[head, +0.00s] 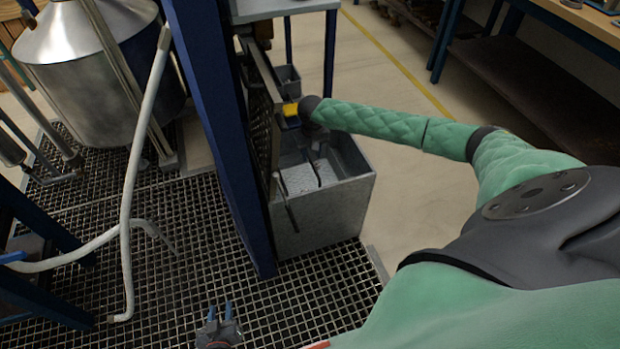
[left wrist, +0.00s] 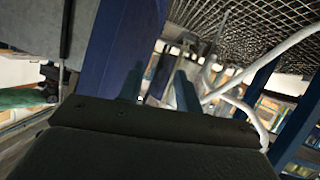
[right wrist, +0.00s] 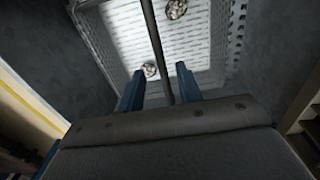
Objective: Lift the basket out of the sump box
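The grey sump box (head: 325,212) stands on the floor grating beside a blue post. The basket (head: 299,179) sits inside it, its pale perforated floor visible. In the right wrist view the basket (right wrist: 235,45) lies below my right gripper (right wrist: 159,70). A thin dark rod (right wrist: 153,35), seemingly the basket's handle, runs between its two blue fingers, with gaps visible on both sides. The right gripper points down into the box. My left gripper (head: 220,311) is open and empty above the grating at the bottom; its fingers also show in the left wrist view (left wrist: 162,72).
A steel tank (head: 95,70) and a pale hose (head: 130,190) stand at left. Floor right of the box is clear.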

